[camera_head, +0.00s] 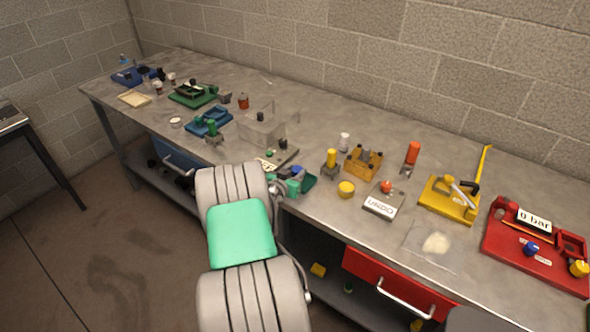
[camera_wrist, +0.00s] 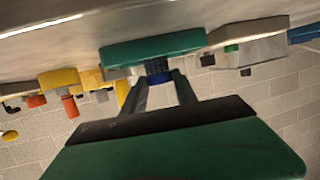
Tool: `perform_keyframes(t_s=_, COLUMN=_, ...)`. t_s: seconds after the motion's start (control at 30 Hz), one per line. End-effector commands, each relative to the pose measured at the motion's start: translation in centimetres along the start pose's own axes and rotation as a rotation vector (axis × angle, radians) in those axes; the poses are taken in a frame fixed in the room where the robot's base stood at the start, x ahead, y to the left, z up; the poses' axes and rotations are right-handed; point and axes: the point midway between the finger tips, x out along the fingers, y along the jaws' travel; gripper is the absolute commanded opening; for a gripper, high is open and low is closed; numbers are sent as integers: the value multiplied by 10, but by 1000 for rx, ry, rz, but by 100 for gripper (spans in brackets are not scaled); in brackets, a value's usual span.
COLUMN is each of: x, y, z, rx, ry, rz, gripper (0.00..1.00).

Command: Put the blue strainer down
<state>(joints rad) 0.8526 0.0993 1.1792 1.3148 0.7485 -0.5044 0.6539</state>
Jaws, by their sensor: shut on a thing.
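The blue strainer (camera_wrist: 157,68) is small and dark blue with a ribbed surface in the wrist view, between the fingers of my gripper (camera_wrist: 160,82). My gripper is shut on it. The wrist view is upside down. A dark green tray-like piece (camera_wrist: 155,46) lies right at the strainer's far end; I cannot tell whether the two touch. In the head view my gripper (camera_head: 293,185) is at the bench's front edge, and a bit of blue, likely the strainer (camera_head: 297,171), shows beside the dark green piece (camera_head: 309,184). My wrist partly hides this spot.
The grey workbench (camera_head: 330,130) runs along the wall. A grey box (camera_head: 262,130) and a grey plate (camera_head: 276,160) are left of my gripper. A yellow-topped part (camera_head: 331,160), a yellow knob (camera_head: 346,189) and an "UNDO" block (camera_head: 384,203) are to the right. A red drawer (camera_head: 385,278) is below.

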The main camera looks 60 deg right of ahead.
Motion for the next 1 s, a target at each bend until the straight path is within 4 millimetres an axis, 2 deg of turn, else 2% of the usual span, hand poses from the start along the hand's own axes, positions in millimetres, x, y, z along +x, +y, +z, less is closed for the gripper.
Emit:
perform_keyframes(t_s=0.3, x=1, y=0, z=4, rx=1, ry=1, rz=0, gripper=0)
perform_keyframes(t_s=0.33, x=1, y=0, z=3, rx=1, ry=1, rz=0, gripper=36)
perform_keyframes(t_s=0.57, x=0, y=0, z=2, rx=0, ry=0, rz=0, gripper=55)
perform_keyframes(t_s=0.9, x=-1, y=0, z=-3, rx=0, ry=0, rz=0, gripper=56)
perform_keyframes(t_s=1.0, x=-15, y=-2, z=0, rx=-1, ry=0, rz=-3, gripper=56)
